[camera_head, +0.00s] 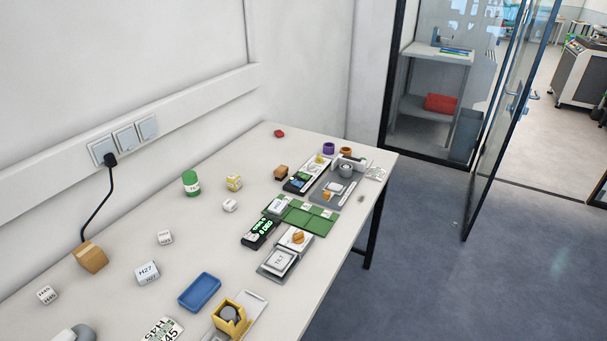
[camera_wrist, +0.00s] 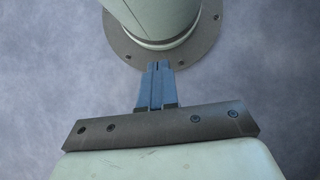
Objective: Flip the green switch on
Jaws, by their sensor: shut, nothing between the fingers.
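My gripper (camera_wrist: 157,67) shows only in the wrist view. Its two blue fingers are shut together with nothing between them. They point toward a round bolted flange of my own body, over blue-grey floor; no task object shows there. In the head view, a black box with bright green markings (camera_head: 260,233) lies on the table beside a green board. Farther back, a dark panel (camera_head: 306,174) carries small parts, some of them green. I cannot make out for certain which part is the green switch, or its position. My gripper is out of the head view.
The white table (camera_head: 120,232) holds a green cylinder (camera_head: 191,183), a blue tray (camera_head: 200,291), a yellow holder (camera_head: 229,317), a brown box (camera_head: 92,257) and several labelled cubes. A black cable runs to wall sockets (camera_head: 122,138).

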